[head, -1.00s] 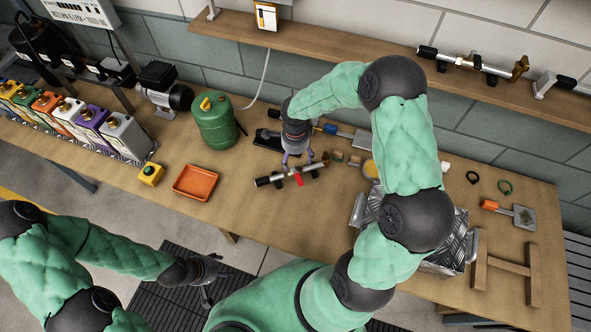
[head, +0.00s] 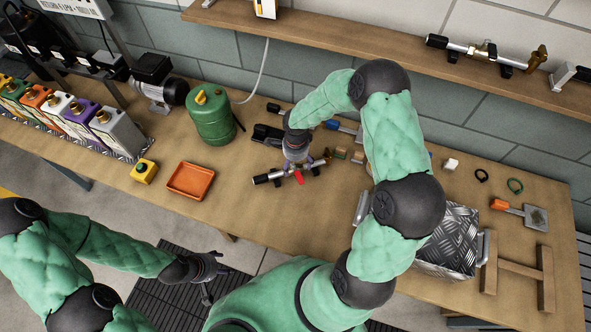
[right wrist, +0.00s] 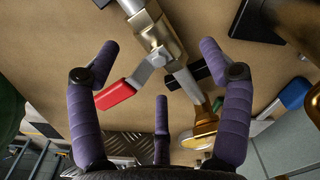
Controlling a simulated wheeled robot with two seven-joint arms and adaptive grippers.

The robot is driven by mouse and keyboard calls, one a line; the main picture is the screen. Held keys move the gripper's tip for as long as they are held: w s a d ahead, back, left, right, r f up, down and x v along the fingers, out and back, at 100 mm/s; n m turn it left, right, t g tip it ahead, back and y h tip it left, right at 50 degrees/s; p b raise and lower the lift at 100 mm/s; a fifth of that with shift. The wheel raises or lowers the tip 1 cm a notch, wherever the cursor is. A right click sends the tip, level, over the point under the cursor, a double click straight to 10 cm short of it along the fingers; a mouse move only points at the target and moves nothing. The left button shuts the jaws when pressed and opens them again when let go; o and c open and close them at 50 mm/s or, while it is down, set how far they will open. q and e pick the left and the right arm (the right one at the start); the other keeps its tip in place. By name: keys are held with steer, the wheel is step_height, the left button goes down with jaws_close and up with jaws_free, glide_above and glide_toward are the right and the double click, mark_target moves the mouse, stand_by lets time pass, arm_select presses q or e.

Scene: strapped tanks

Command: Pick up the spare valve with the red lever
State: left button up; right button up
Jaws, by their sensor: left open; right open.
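The spare valve lies on the wooden bench (head: 335,228) as a pipe with a black left end (head: 262,180), a brass middle and a red lever (head: 299,178). In the right wrist view its brass body (right wrist: 160,38) and red lever (right wrist: 115,95) show close up. My right gripper (head: 299,168) is open right over the valve and hides part of it. In the right wrist view its purple fingers (right wrist: 160,68) are spread on both sides of the brass body, with the lever near the left finger. My left gripper (head: 216,279) is open and empty in front of the bench.
An orange tray (head: 190,181), a yellow button box (head: 144,171) and a green canister (head: 211,118) stand left of the valve. A metal tread-plate box (head: 447,250) is to the right. Another pipe fitting (head: 480,52) lies on the wall shelf (head: 370,38).

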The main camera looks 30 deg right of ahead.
step_height(320, 180, down, 4)
steer(key=shift+s+f, duration=0.1)
steer(key=shift+f, duration=0.15)
jaws_close()
